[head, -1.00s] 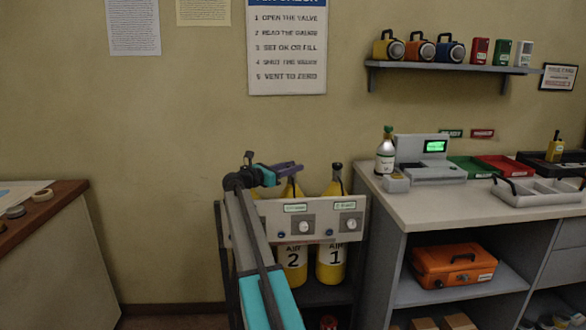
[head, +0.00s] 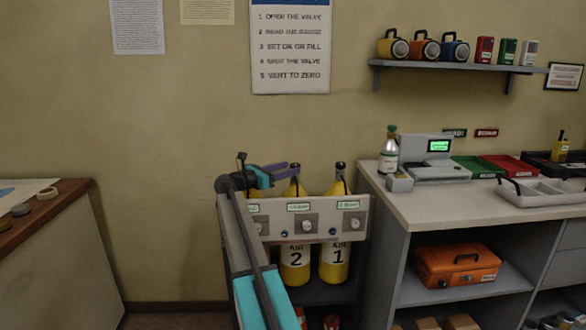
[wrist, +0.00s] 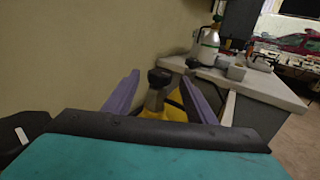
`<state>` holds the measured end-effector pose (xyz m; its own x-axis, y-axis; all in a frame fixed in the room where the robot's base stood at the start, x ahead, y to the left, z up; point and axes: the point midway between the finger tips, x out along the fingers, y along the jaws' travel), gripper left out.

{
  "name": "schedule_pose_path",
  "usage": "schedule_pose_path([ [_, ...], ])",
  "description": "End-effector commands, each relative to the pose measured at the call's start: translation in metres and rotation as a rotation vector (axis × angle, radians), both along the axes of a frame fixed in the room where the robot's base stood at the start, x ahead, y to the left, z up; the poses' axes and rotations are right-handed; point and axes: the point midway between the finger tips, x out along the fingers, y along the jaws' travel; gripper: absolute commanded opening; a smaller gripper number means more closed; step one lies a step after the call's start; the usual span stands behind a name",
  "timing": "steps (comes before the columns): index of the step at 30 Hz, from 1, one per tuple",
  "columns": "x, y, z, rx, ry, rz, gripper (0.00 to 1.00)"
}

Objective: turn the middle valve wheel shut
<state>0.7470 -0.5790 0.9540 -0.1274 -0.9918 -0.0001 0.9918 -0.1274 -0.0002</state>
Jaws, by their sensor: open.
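The middle yellow cylinder (head: 295,257), marked AIR 2, stands in a rack. Its dark valve wheel (wrist: 159,77) sits on a metal neck in the wrist view. My gripper (head: 287,170) is open at the height of the wheel. In the wrist view its two purple fingers (wrist: 163,80) stand apart with the wheel between them in the picture. I cannot tell whether they touch it. In the head view the fingers partly cover this wheel. The right cylinder (head: 334,258), marked AIR 1, has its own dark wheel (head: 340,166). The left cylinder is mostly hidden by my arm.
A panel with gauges (head: 306,223) runs across the cylinders' front. A counter (head: 420,205) adjoins on the right, with a small bottle (head: 388,155) and a display device (head: 436,158) near its edge. A wall is behind. Another table (head: 50,215) is at left.

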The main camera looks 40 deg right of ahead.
Motion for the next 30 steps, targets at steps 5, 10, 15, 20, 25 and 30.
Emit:
schedule_pose_path([
  [5, 0.003, 0.031, 0.0, 0.0, 0.0, 0.002, 0.51],
  [10, 0.007, 0.059, 0.0, 0.0, 0.0, 0.002, 0.51],
  [15, 0.01, 0.081, 0.0, 0.0, 0.0, 0.001, 0.51],
  [20, 0.011, 0.093, 0.0, 0.0, 0.0, -0.001, 0.51],
  [25, 0.011, 0.097, 0.0, 0.0, 0.0, -0.001, 0.51],
  [30, 0.011, 0.096, 0.0, 0.001, 0.0, -0.001, 0.51],
])
